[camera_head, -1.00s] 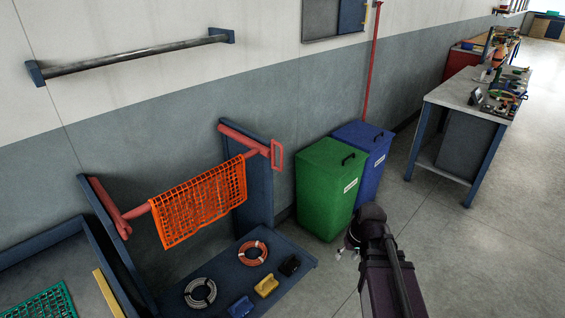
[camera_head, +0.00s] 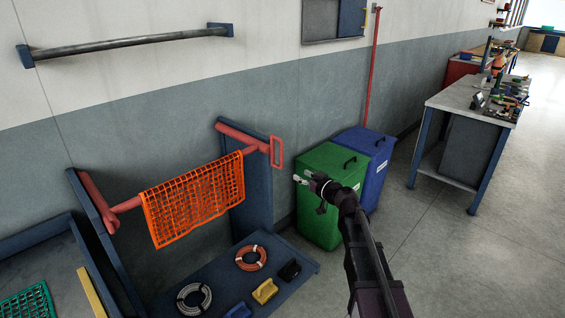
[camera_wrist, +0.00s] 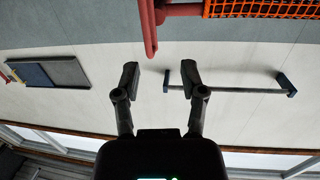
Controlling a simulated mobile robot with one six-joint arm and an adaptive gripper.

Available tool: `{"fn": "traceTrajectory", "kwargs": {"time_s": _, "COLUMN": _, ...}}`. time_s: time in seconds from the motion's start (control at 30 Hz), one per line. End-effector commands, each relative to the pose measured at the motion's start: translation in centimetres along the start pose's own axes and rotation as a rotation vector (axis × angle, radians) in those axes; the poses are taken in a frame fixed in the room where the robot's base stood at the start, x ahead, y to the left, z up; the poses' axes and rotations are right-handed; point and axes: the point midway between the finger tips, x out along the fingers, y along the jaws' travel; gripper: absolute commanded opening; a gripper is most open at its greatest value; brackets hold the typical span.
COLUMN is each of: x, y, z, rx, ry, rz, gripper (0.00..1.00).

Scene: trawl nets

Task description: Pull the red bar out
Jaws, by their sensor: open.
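The red bar (camera_head: 127,206) lies across two blue uprights, with an orange net (camera_head: 195,203) draped over its middle. Its right end carries a red loop handle (camera_head: 276,152) beyond the right upright. My gripper (camera_head: 302,178) is open and empty, right of and a little below the handle in the head view, apart from it. In the wrist view, the red handle (camera_wrist: 149,32) hangs in from the top edge, above the gap between the open fingers (camera_wrist: 159,78). The net (camera_wrist: 260,9) shows at the top right there. The net hides the bar's middle.
Green (camera_head: 325,168) and blue (camera_head: 367,155) bins stand behind my arm. The stand's lower shelf (camera_head: 215,278) holds rope coils and small blocks. A wall rail (camera_head: 130,45) is above. A workbench (camera_head: 462,100) stands at the right, with open floor before it.

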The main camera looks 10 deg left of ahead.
Motion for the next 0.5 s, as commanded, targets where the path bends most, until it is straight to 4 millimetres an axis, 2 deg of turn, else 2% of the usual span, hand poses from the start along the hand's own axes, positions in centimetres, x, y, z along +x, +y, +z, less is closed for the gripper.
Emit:
{"fn": "traceTrajectory", "kwargs": {"time_s": 0.03, "x": 0.7, "y": 0.6, "z": 0.0, "rx": -0.007, "ry": 0.026, "rz": 0.017, "gripper": 0.54}}
{"fn": "traceTrajectory", "kwargs": {"time_s": 0.2, "x": 1.3, "y": 1.5, "z": -0.6, "rx": -0.024, "ry": 0.075, "rz": 0.057, "gripper": 0.54}}
{"fn": "traceTrajectory", "kwargs": {"time_s": 0.5, "x": 1.4, "y": 1.6, "z": -0.8, "rx": -0.028, "ry": 0.083, "rz": 0.064, "gripper": 0.54}}
